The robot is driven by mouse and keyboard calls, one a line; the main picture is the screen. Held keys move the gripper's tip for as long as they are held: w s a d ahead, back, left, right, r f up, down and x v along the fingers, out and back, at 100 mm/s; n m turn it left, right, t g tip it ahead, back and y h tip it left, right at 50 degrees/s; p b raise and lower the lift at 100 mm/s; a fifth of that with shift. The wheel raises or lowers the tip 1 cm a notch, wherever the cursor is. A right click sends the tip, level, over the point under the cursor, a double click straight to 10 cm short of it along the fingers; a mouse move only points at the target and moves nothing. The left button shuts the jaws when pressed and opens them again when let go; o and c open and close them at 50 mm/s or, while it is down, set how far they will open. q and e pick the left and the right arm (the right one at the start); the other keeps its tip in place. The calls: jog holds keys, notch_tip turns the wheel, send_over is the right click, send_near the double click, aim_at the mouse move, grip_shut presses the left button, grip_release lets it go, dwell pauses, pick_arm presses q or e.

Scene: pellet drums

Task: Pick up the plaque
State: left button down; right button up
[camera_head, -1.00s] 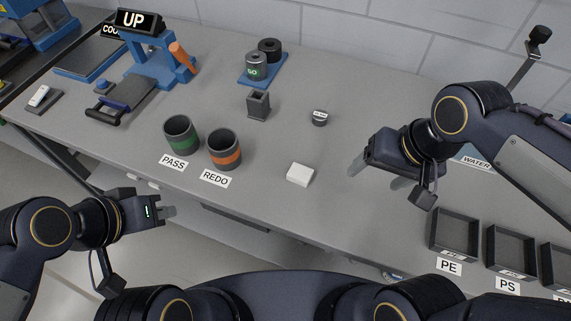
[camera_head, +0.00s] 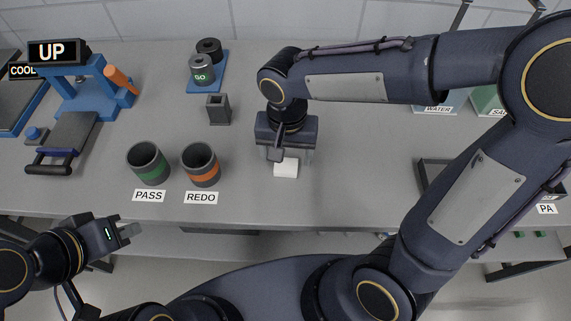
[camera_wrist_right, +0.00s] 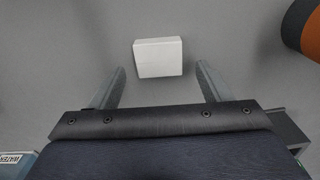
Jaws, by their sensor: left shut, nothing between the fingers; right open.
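The plaque seems to be the small white block (camera_head: 286,169) lying flat on the grey table, in front of my right gripper in the head view. In the right wrist view the white block (camera_wrist_right: 158,57) lies between the lines of the two fingers, just beyond their tips. My right gripper (camera_head: 288,158) is open and points down over the block; its fingers (camera_wrist_right: 160,80) stand apart on either side, not touching it as far as I can see. My left gripper (camera_head: 131,233) is shut and empty, off the table's front edge at the left.
A green-banded PASS cup (camera_head: 149,164) and an orange-banded REDO cup (camera_head: 201,165) stand left of the block. A dark square holder (camera_head: 218,110) and a blue tray with a GO canister (camera_head: 203,70) are behind. A blue press (camera_head: 88,90) stands at the left. Trays at the right are partly hidden by my arm.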

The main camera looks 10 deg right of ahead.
jog(key=shift+f, duration=0.5)
jog(key=c, duration=1.1)
jog(key=shift+o, duration=0.2)
jog(key=shift+r, duration=0.15)
